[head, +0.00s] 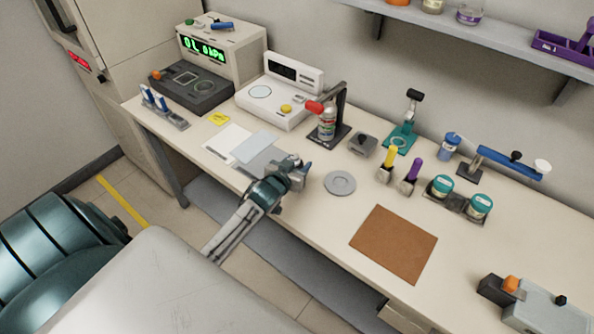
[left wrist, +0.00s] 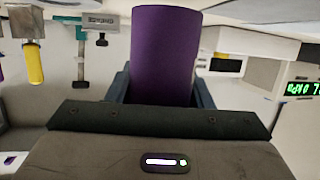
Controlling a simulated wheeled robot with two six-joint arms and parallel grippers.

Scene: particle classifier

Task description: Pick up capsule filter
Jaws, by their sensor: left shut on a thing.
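My left gripper (head: 303,170) is over the front part of the bench, left of a grey round disc (head: 340,183). It is shut on a purple cylinder (left wrist: 163,55), which stands out between the two blue-grey fingers in the left wrist view. The cylinder looks like the capsule filter, but no label shows and I cannot be sure. In the head view the cylinder is mostly hidden by the gripper. My right gripper is not in view.
A brown mat (head: 393,243) lies at the front right. Yellow (head: 390,158) and purple (head: 413,172) handled tools and teal-lidded jars (head: 480,206) stand behind it. A white balance (head: 283,92) and a unit with a green display (head: 205,50) stand at the back left.

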